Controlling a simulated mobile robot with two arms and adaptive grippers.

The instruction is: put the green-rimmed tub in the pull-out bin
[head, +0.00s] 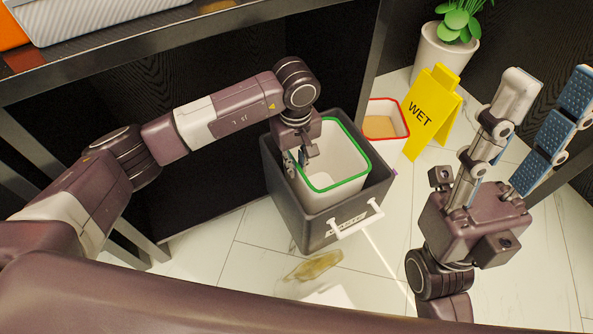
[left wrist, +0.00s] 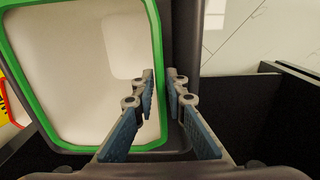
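The green-rimmed tub (head: 341,162), pale inside, stands within the dark grey pull-out bin (head: 301,229), its base hidden by the bin walls. The bin has a white handle at its front. My left gripper (head: 300,158) is at the tub's left rim. In the left wrist view, the fingers (left wrist: 161,76) straddle the tub's green rim (left wrist: 157,60), one over the inside and one outside. A gap shows between the fingers, and they look open. My right gripper (head: 535,125) is raised at the right, open and empty.
A red-rimmed tub (head: 385,122) stands behind the bin. A yellow WET sign (head: 432,112) and a potted plant (head: 447,50) are beyond it. A counter (head: 150,45) overhangs the upper left. A brownish-yellow patch or object (head: 313,265) is on the tiled floor in front of the bin.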

